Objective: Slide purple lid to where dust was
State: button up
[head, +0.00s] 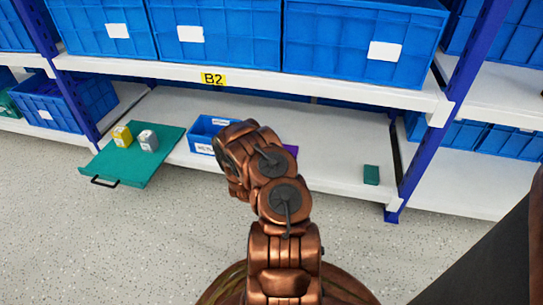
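A small piece of a purple object (291,150), likely the purple lid, shows on the lower white shelf just right of my arm. Most of it is hidden behind my copper arm, so its full shape cannot be told. No dust can be made out on the shelf. My arm reaches up from the bottom middle and bends over the shelf front. My gripper's fingers are hidden behind the arm's far links, so their distance from the purple object cannot be told.
A blue open bin (203,135) stands left of my arm. A green tray (128,166) with yellow and grey blocks juts out at the left. A small dark green block (371,175) sits at the shelf's right. The shelf between is clear; blue crates (362,50) fill the shelf above.

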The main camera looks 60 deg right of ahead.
jog(key=c, duration=1.3)
